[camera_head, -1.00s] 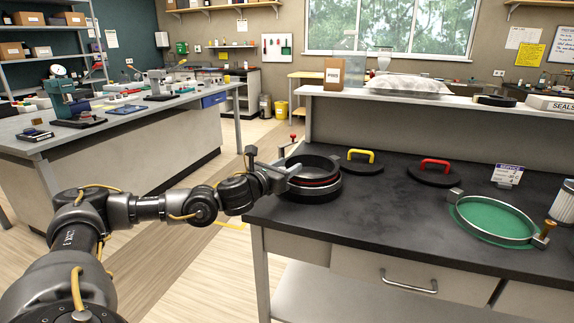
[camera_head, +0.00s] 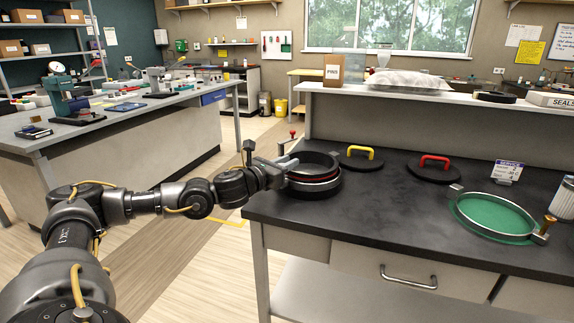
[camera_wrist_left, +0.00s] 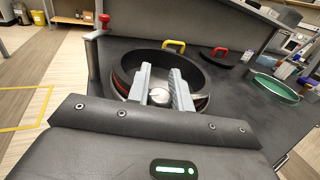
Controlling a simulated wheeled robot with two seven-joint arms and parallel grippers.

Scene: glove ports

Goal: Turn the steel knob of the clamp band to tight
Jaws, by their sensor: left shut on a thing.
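The black port ring (camera_head: 322,162) stands on the left end of the dark bench, with a red line around it and a clamp band (camera_head: 316,187) around its lower part. My left gripper (camera_head: 294,163) reaches it from the left. In the left wrist view its two grey fingers (camera_wrist_left: 163,88) point into the ring's near side. The round steel knob (camera_wrist_left: 159,97) shows between them, and the gripper is shut on it. The fingers hide part of the knob and band. I cannot read whether the band is tight. My right gripper is not in view.
A yellow-handled lid (camera_head: 361,160) and a red-handled lid (camera_head: 434,169) lie right of the ring. A second steel band with a brass knob (camera_head: 543,229) lies on a green disc (camera_head: 490,215). A red-topped post (camera_head: 293,134) stands behind the ring. The bench middle is clear.

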